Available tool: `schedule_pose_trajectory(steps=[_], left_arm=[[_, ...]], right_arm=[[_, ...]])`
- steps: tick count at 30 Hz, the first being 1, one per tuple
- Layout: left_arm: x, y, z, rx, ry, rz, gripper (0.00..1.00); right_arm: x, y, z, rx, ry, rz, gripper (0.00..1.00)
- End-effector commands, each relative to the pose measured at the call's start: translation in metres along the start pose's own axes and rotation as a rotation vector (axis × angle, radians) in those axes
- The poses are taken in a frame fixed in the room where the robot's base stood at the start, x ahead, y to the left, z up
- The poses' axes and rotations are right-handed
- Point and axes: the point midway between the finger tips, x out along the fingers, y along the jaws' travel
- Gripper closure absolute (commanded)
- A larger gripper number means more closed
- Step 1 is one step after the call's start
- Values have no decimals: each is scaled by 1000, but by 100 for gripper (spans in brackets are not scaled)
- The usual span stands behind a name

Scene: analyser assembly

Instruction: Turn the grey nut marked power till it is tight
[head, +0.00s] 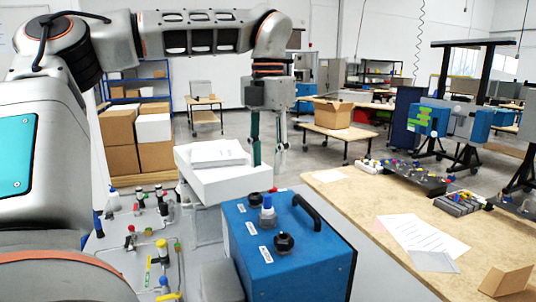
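A blue analyser box (300,268) with a black carry handle (307,211) stands at the front middle. I cannot pick out which part is the grey nut marked power. My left gripper (268,158) points down behind the box, beside a white carton. Its two fingers are apart with nothing between them. My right gripper is not in view.
The white carton (215,187) with papers on top stands left of the gripper. Small valves and fittings (150,232) crowd the grey surface at left. A wooden table (350,200) with papers (420,236) and a dark manifold (408,176) is at right.

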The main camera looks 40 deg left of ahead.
Motion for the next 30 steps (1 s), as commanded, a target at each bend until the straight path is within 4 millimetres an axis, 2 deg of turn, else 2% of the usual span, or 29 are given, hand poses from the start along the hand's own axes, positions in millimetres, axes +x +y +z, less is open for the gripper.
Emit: schedule_pose_trajectory(steps=[19,30], left_arm=[[64,1,0,0,2,1,62],[104,0,1,0,3,0,62]], right_arm=[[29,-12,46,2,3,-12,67],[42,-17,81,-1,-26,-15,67]])
